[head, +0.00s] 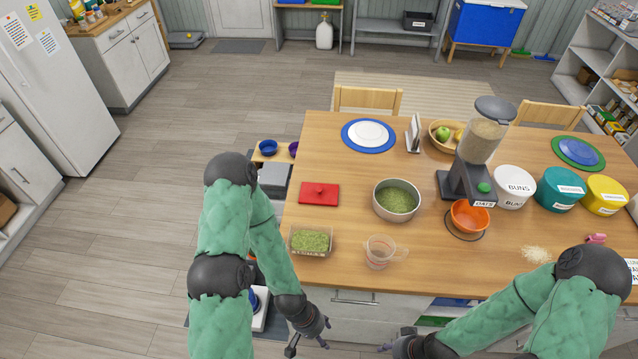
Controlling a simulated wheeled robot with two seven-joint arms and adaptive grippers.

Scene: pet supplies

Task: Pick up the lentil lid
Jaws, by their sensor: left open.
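A red rectangular lid (319,193) with a small knob lies flat on the wooden table (340,160), near its left side; I take it for the lentil lid. An uncovered clear tub (311,241) of green lentils stands in front of it, near the table's front left corner. My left gripper (308,346) is open and empty, low in front of the table's front edge and well short of the lid. My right gripper (384,349) is at the bottom of the view, also in front of the table; its fingers are mostly hidden. Neither gripper touches the lid.
A pot of green lentils (397,200) stands right of the lid. A clear measuring jug (380,252) stands near the front edge. A dispenser (480,150), an orange bowl (470,216) and several labelled tubs fill the right side. Bare tabletop surrounds the lid.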

